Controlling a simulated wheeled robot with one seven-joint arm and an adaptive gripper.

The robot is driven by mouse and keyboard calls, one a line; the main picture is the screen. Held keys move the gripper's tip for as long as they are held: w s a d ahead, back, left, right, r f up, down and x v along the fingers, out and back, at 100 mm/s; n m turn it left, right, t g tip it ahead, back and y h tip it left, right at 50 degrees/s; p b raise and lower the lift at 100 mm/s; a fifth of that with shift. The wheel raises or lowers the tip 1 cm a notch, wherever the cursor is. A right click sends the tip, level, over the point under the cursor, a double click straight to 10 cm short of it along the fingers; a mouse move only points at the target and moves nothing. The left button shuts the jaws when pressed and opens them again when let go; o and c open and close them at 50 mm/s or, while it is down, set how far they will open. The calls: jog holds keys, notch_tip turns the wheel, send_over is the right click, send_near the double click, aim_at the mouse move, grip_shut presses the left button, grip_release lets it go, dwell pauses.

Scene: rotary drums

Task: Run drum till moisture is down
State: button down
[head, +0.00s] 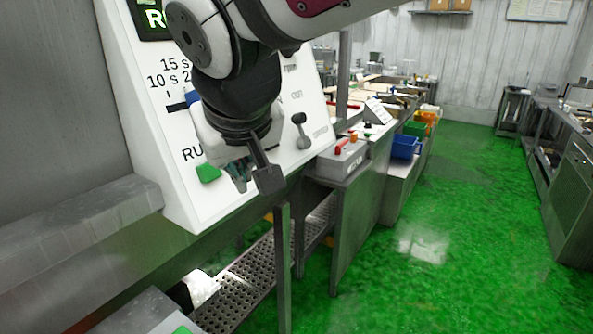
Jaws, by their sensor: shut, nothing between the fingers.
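A white sloped control panel (140,120) stands at the left in the head view. Its dark display (150,22) shows green characters, cut off by the frame edge and my arm. Below are a scale marked 15 s and 10 s and a slider slot (177,107), partly hidden. A green button (207,173) sits beside the letters RU. A grey lever with a round knob (301,120) is on the panel's right part. My gripper (256,183) is shut and empty in front of the panel's lower part, just right of the green button. Contact with the panel cannot be told. No drum is clearly visible.
A grey box with a red handle (345,150) stands right of the panel on a metal bench. A perforated metal step (250,275) is below. The green floor (450,230) is open at the right.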

aim_at(208, 171)
jog(key=shift+w+a+f+b, duration=0.25)
jog(key=shift+w+a+b, duration=0.15)
jog(key=shift+a, duration=0.25)
jog(key=shift+w+a+f+b, duration=0.25)
jog(key=shift+w+a+b, duration=0.1)
jog(key=shift+a, duration=0.25)
jog(key=shift+a+f, duration=0.1)
jog(key=shift+a, duration=0.05)
dwell(0.5)
jog(key=shift+w+a, duration=0.2)
